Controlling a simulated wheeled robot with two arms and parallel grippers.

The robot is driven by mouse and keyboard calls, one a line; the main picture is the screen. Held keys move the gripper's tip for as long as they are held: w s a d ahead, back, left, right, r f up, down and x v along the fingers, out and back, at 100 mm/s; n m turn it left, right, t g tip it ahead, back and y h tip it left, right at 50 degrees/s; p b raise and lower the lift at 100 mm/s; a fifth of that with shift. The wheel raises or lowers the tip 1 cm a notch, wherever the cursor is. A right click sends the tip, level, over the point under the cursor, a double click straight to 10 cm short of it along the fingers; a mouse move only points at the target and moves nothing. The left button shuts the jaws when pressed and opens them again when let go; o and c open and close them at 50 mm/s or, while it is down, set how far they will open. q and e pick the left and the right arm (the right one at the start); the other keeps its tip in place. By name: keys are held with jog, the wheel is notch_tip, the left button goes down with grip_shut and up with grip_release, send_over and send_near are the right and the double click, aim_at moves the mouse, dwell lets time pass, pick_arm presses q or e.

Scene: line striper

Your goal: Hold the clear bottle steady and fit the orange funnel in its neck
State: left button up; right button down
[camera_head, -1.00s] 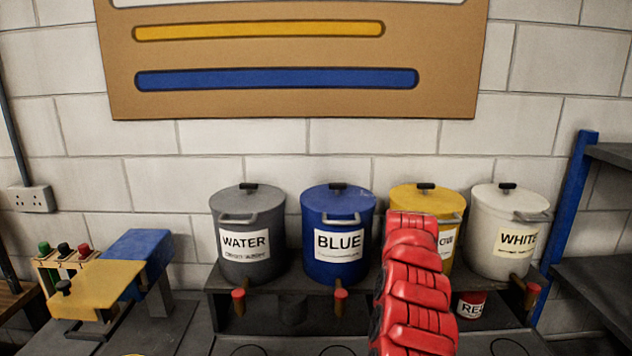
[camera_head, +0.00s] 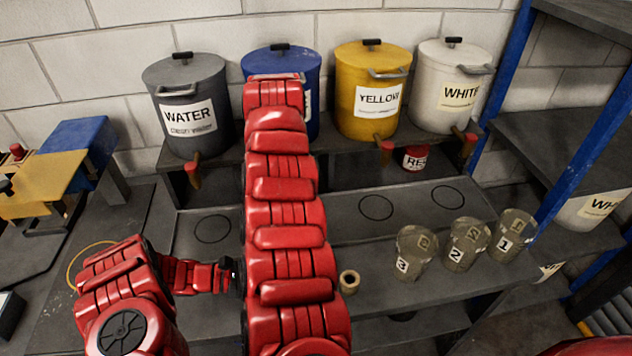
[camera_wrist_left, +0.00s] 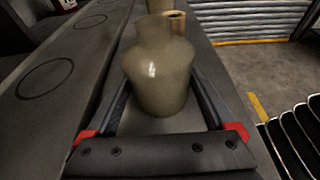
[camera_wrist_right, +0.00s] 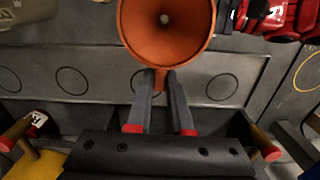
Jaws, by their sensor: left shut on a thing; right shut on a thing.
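The clear bottle (camera_wrist_left: 158,85), greyish and translucent, stands upright between the fingers of my left gripper (camera_wrist_left: 160,76), which is shut on it. In the head view my right arm hides the bottle and most of the left gripper. The orange funnel (camera_wrist_right: 165,28) shows its wide mouth in the right wrist view. My right gripper (camera_wrist_right: 160,76) is shut on the funnel's small tab. The funnel is cut off at the top of that view, with part of my left arm to its right. Whether the funnel is over the bottle's neck cannot be seen.
Tanks, including a yellow one (camera_head: 372,95), with taps (camera_head: 386,150) line the back shelf. A blue-framed rack (camera_head: 585,140) stands at right.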

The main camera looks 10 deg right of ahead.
jog(key=shift+s+a+f, duration=0.4)
jog(key=shift+a+f, duration=0.2)
jog(key=shift+f, duration=0.25)
jog(key=shift+s+a+f, duration=0.4)
jog(key=shift+a+f, duration=0.2)
jog(key=shift+f, duration=0.25)
jog(key=shift+f, duration=2.15)
dwell(0.8)
jog(key=shift+f, duration=0.7)
jog(key=c, duration=0.7)
grip_release()
jog(key=shift+c, duration=0.2)
jog(key=shift+o, duration=0.3)
jog(key=shift+r, duration=0.2)
notch_tip(320, 180, up, 8)
jog(key=shift+f, duration=0.15)
